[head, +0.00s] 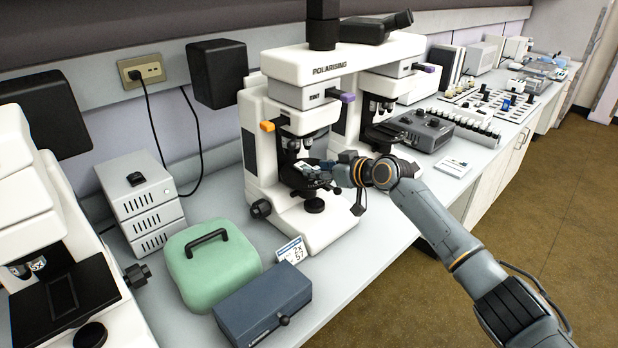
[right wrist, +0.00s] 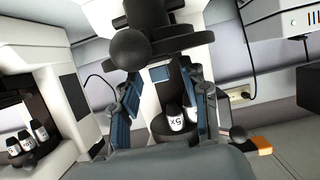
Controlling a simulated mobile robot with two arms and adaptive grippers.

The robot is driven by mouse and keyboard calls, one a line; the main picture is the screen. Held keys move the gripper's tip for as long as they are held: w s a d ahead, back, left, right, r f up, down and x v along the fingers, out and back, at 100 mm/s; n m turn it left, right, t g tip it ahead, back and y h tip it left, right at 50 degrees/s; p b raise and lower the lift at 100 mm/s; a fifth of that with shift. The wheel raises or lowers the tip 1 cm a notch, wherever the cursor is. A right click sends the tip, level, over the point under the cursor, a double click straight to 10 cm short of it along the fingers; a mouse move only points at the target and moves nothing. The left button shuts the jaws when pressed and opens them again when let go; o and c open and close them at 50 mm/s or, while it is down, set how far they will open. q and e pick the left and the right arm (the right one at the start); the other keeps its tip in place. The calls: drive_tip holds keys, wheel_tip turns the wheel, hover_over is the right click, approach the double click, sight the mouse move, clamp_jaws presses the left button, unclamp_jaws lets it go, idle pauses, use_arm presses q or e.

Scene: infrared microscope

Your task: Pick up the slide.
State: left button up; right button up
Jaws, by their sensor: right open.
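The microscope stage (head: 296,180) is a dark round platform under the objectives of the white polarising microscope. A small pale flat piece (head: 304,166) on it looks like the slide; my gripper partly covers it. My right gripper (head: 325,172) reaches in from the right, right at the stage. In the right wrist view its two blue-padded fingers (right wrist: 164,92) stand apart, with a small blue-grey flat piece (right wrist: 160,73) showing between them near the stage. I cannot tell whether either finger touches it. My left gripper is not in view.
An objective marked 5X (right wrist: 176,122) hangs close to my right fingers. A second microscope (head: 385,90) stands just behind. A green case (head: 212,265) and a blue-grey box (head: 263,304) sit on the bench in front. A label card (head: 291,250) lies by the microscope base.

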drive_tip(key=shift+s+r, duration=0.1)
drive_tip(key=shift+r, duration=0.05)
drive_tip(key=c, duration=0.7)
drive_tip(key=shift+r, duration=0.1)
drive_tip(key=shift+r+p, duration=0.25)
drive_tip(key=shift+p, duration=0.1)
wheel_tip(320, 180, up, 4)
drive_tip(key=shift+f+p, duration=0.2)
drive_tip(key=shift+p, duration=1)
drive_tip(key=shift+s+d+r+p, duration=0.1)
drive_tip(key=shift+s+d+p, duration=1.6)
drive_tip(key=shift+s+d, duration=1.5)
drive_tip(key=shift+s+d+r+p, duration=0.1)
drive_tip(key=shift+s+d+p, duration=1.55)
drive_tip(key=shift+s+d, duration=1.5)
